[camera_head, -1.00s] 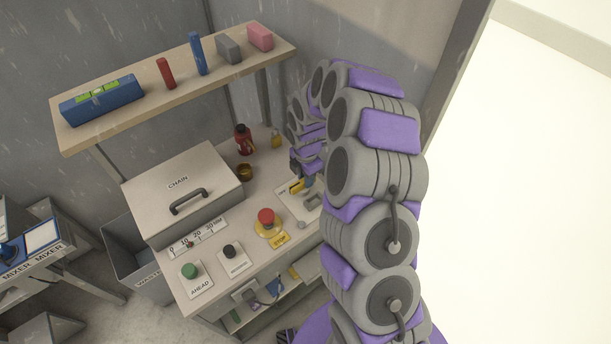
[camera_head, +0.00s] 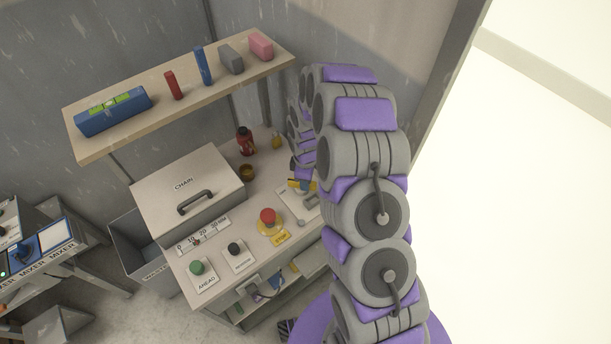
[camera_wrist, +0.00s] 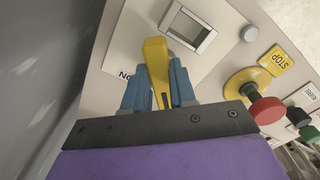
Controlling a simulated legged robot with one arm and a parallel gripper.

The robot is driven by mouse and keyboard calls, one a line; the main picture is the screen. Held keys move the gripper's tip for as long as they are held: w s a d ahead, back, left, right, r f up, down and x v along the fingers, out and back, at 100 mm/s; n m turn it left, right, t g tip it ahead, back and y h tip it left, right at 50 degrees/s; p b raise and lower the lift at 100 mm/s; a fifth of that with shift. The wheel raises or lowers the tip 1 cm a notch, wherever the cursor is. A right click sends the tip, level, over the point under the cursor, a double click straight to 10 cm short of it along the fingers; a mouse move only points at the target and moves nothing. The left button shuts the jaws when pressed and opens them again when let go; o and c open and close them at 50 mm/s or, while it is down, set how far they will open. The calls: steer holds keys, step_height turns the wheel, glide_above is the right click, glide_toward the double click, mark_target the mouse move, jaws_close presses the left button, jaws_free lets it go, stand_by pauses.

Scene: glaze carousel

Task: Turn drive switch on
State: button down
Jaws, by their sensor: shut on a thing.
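The drive switch shows in the wrist view as a yellow lever (camera_wrist: 156,58) on a pale panel plate (camera_wrist: 125,45). My gripper (camera_wrist: 158,88) has its two blue fingers closed on either side of the lever. The lever's far end sticks out beyond the fingers. In the head view my gripper (camera_head: 306,186) is at the right part of the bench top, largely hidden by my own arm. The plate's lettering is mostly covered, so I cannot read the switch's position.
A red stop button on a yellow base (camera_head: 268,217), a black button (camera_head: 234,249) and a green AHEAD button (camera_head: 197,267) are on the bench front. The CHAIN box (camera_head: 180,171) stands to the left. A shelf (camera_head: 190,95) spans above. A red bottle (camera_head: 245,142) stands behind.

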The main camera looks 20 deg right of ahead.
steer(key=m, duration=0.2)
steer(key=m+p, duration=0.1)
steer(key=m, duration=0.1)
steer(key=shift+s+a+r+m+p, duration=0.1)
steer(key=shift+a+m+p, duration=0.05)
steer(key=shift+m+p, duration=0.15)
steer(key=shift+a+m+p, duration=0.2)
steer(key=shift+m+p, duration=0.3)
steer(key=shift+m, duration=1.3)
steer(key=c, duration=0.9)
jaws_free()
steer(key=shift+s, duration=0.1)
step_height(320, 180, up, 17)
steer(key=shift+r+p, duration=0.1)
steer(key=shift+p, duration=0.65)
